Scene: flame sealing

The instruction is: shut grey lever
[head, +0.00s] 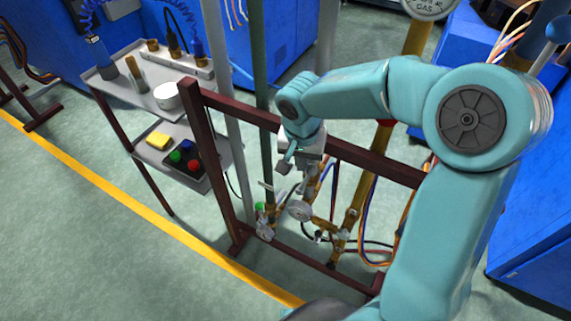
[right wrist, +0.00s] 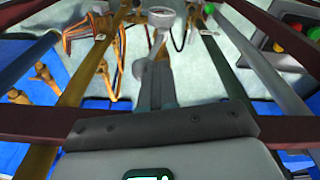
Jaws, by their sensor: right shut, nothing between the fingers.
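My right gripper (head: 284,166) hangs from the teal arm in the head view, at the maroon frame's top rail and above the pipework. In the right wrist view the gripper (right wrist: 156,84) is shut and empty, its fingers pointing toward a round gauge. That gauge (head: 300,210) sits on brass pipes below the gripper in the head view, and it also shows in the right wrist view (right wrist: 160,14). A small pale grey bar (head: 266,186) stands left of the gauge, apart from the gripper; I cannot tell whether it is the grey lever. My left gripper is out of view.
The maroon frame (head: 233,110) and upright pipes surround the pipework. Coloured hoses (head: 370,215) hang at its right. A grey trolley (head: 130,88) with a white roll (head: 166,97) and a yellow block (head: 158,140) stands left. Blue cabinets stand behind. The floor at front left is clear.

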